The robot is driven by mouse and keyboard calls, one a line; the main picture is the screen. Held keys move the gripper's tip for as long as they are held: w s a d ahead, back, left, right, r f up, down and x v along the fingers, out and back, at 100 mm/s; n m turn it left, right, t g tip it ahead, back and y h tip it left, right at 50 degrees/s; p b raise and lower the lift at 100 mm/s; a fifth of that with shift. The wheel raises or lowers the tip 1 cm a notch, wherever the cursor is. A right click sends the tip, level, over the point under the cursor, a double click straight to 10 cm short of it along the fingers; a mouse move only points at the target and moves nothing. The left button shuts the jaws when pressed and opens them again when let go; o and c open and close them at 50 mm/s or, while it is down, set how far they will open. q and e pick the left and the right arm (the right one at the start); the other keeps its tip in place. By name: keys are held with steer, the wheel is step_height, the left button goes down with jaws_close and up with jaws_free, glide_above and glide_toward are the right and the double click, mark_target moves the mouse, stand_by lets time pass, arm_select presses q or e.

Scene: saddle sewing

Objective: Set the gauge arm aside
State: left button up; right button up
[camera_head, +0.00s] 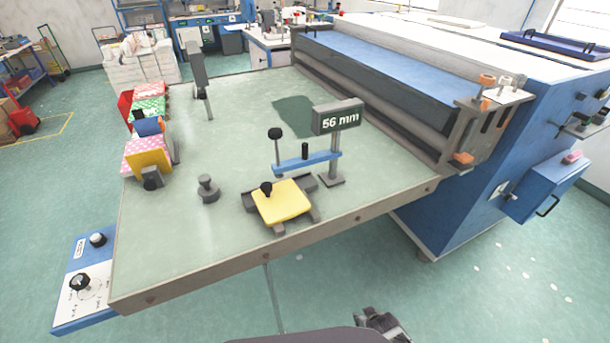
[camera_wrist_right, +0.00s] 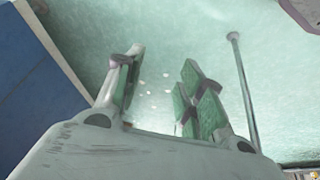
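The gauge arm (camera_head: 307,162) is a blue bar with a short black peg on it, reaching left from a grey post on the table. A dark box reading "56 mm" (camera_head: 338,118) tops the post. A black-knobbed rod (camera_head: 275,134) stands at the bar's left end. A yellow block (camera_head: 281,200) with a black knob sits in a grey holder in front of the bar. My right gripper (camera_head: 381,323) is below the table's front edge, away from the arm; in the right wrist view (camera_wrist_right: 163,90) its fingers are apart and empty. My left gripper is not seen.
The green table (camera_head: 235,120) has bare space at its middle and back. A grey knobbed piece (camera_head: 208,189) stands left of the holder. Coloured patterned blocks (camera_head: 147,155) line the left edge. A blue roller machine (camera_head: 390,70) bounds the right side.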

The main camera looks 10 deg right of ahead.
mark_target(307, 146)
steer(key=w+a+r+t+y, duration=0.1)
steer(key=w+a+r+t, duration=0.2)
steer(key=r, duration=1.4)
steer(key=w+a+r+t+y, duration=0.1)
steer(key=w+a+r+t, duration=0.2)
steer(key=w+r, duration=0.5)
steer(key=w+a+r+n+t+y, duration=0.1)
steer(key=w+a+r+t, duration=0.2)
steer(key=r, duration=2.3)
steer(key=shift+w+r+t+y, duration=0.15)
steer(key=shift+w+t+y, duration=0.05)
steer(key=shift+w, duration=0.45)
steer(key=shift+w+r+t+y, duration=0.15)
steer(key=shift+w+t+y, duration=0.05)
steer(key=shift+w, duration=0.4)
steer(key=w+a+r+n+t+y, duration=0.1)
steer(key=a+r+n+y, duration=0.1)
steer(key=r, duration=0.5)
steer(key=shift+w+a+y, duration=0.2)
steer(key=shift+a+y, duration=0.45)
steer(key=shift+y, duration=0.65)
steer(key=shift+w, duration=0.15)
steer(key=shift+p+x, duration=0.7)
steer(key=shift+x, duration=2.65)
steer(key=shift+p+x, duration=0.6)
steer(key=shift+x, duration=2.85)
steer(key=shift+c, duration=0.4)
